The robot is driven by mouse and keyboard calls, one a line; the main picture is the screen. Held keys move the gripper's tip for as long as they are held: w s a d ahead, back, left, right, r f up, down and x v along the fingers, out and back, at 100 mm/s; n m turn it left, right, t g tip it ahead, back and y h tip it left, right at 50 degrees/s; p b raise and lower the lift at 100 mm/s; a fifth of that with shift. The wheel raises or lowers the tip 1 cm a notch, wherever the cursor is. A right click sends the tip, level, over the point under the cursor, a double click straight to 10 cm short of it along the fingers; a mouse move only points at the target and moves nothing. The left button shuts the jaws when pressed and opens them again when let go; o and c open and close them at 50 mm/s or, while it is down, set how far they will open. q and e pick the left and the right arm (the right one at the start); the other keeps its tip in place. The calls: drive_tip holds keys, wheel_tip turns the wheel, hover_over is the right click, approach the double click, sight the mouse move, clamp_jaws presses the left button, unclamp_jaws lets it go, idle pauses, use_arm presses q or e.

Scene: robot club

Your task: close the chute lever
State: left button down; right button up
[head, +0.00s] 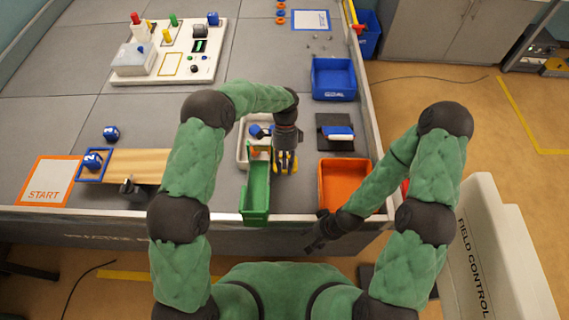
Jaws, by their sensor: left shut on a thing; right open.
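The green chute (256,192) stands at the front edge of the table, with a small orange part (259,150) at its far end. My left gripper (285,166) points down just right of the chute's far end. It is shut on the chute lever, which the fingers mostly hide; yellow shows around the fingertips. I cannot make out the lever's exact angle. My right gripper (316,238) is open and empty, low in front of the table's front edge, left of the orange bin.
A white tray (242,153) with blue pieces lies behind the chute. An orange bin (328,169) and a blue GOAL bin (334,79) stand to the right, with a black stand (328,122) between them.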

use_arm(q)
drive_tip(key=w+p+v, duration=0.1)
drive_tip(key=v, duration=0.5)
drive_tip(key=shift+w+a+p, duration=0.2)
drive_tip(key=shift+w+p, duration=0.05)
drive_tip(key=shift+p, duration=0.05)
drive_tip(key=shift+f, duration=0.1)
drive_tip(key=c, duration=1.1)
unclamp_jaws()
drive_tip(key=shift+o, duration=0.3)
drive_tip(key=shift+w+a, duration=0.1)
drive_tip(key=shift+a, duration=0.05)
drive_tip(key=v, duration=1.2)
drive_tip(key=shift+w+d, duration=0.2)
drive_tip(key=shift+d, duration=0.05)
drive_tip(key=shift+f, duration=0.1)
